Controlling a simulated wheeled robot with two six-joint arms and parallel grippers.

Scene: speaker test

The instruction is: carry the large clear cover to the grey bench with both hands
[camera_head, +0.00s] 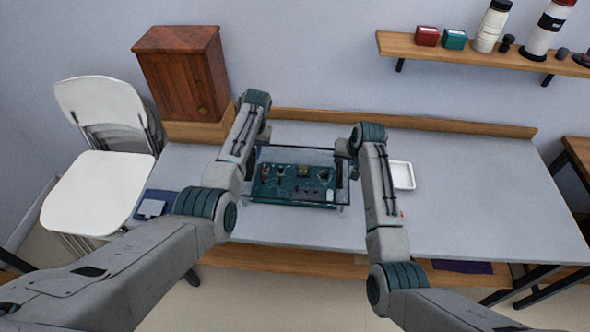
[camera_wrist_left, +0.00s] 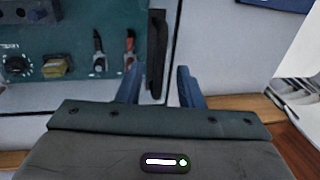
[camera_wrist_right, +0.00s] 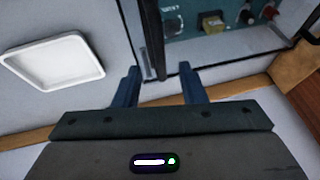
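The large clear cover (camera_head: 300,154) is a see-through box with dark edges. It stands around a green panel (camera_head: 318,197) with knobs and small parts on the grey bench (camera_head: 460,195). My left gripper (camera_wrist_left: 158,84) is at the cover's left side, its fingers apart on either side of a dark upright handle (camera_wrist_left: 157,45). My right gripper (camera_wrist_right: 159,84) is at the right side, fingers apart, with a dark bar (camera_wrist_right: 152,40) of the cover between them. Gaps show beside both bars. In the head view the fingertips are largely hidden by my arms.
A white tray (camera_head: 402,186) lies just right of the cover. A wooden cabinet (camera_head: 185,75) stands at the back left, and white folding chairs (camera_head: 95,190) stand left. A wall shelf (camera_head: 480,52) holds jars and boxes. The bench's right part is clear.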

